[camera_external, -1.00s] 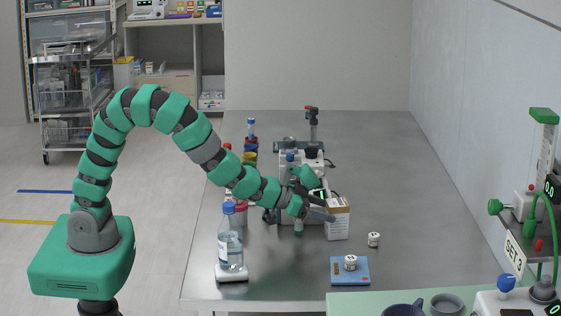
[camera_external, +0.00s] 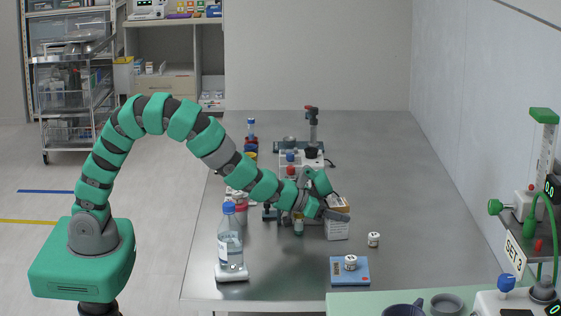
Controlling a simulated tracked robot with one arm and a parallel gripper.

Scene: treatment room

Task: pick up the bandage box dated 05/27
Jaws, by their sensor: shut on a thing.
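A white carton with a brown-orange top edge (camera_external: 337,230) stands upright on the metal table, right of centre. Any date on it is too small to read, so I cannot tell whether it is the box dated 05/27. My gripper (camera_external: 331,200) is at the top of this carton, with one finger across its front face and the other part of the jaws behind it. The jaws are shut on the carton, which appears to rest on the table. The gripper hides part of its upper half.
A small green-labelled vial (camera_external: 298,226) stands left of the carton. A small white jar (camera_external: 373,239) is to its right. A blue scale (camera_external: 349,277) bearing another jar (camera_external: 351,262) and a blue-capped bottle (camera_external: 230,245) stand in front.

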